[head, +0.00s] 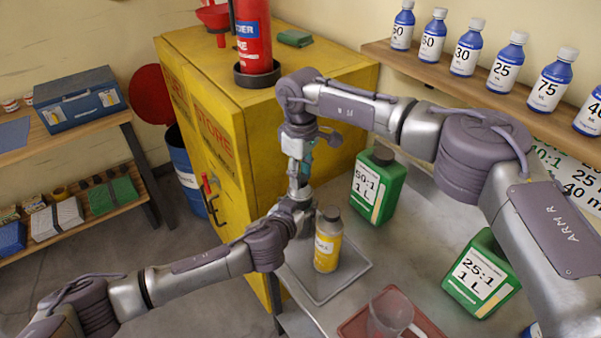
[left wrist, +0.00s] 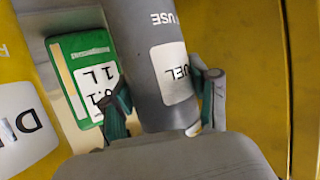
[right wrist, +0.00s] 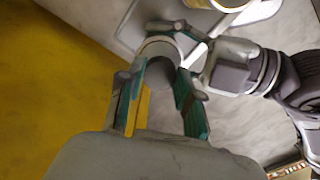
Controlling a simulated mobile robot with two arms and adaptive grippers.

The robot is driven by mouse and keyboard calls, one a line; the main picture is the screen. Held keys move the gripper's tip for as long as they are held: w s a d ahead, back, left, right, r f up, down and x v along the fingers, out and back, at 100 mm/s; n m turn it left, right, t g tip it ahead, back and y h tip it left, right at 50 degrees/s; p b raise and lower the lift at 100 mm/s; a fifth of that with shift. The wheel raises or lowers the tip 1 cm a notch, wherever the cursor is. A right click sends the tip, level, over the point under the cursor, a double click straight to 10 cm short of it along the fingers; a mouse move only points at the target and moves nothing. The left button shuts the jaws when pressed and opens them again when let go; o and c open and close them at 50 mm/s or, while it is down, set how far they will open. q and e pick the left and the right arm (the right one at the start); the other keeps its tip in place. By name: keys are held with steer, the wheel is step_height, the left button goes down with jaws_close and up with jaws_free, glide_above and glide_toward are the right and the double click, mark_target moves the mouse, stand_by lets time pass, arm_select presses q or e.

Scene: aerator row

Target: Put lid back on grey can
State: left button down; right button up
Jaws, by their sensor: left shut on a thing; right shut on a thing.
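The grey can (left wrist: 150,45), with a white label reading "UEL", stands out in the left wrist view. My left gripper (left wrist: 165,105) is shut on it, one finger on each side; in the head view it is the lower gripper (head: 297,203). My right gripper (head: 303,158) is directly above, pointing down. In the right wrist view its teal fingers (right wrist: 160,98) are shut on a small grey round piece, apparently the lid (right wrist: 161,75), in line with the can. The fingers and the angle hide whether lid and can touch.
A yellow bottle (head: 327,242) stands on a grey tray (head: 345,275) close beside my left gripper. Green jugs (head: 378,188) (head: 480,275) stand on the bench. The yellow cabinet (head: 240,110) is close behind the grippers. A red tray (head: 365,322) with a clear cup (head: 390,314) is at the front.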

steer(key=shift+w, duration=0.1)
steer(key=o, duration=0.8)
steer(key=shift+c, duration=0.2)
steer(key=shift+r, duration=0.1)
steer(key=shift+r, duration=2.2)
steer(key=shift+c, duration=0.3)
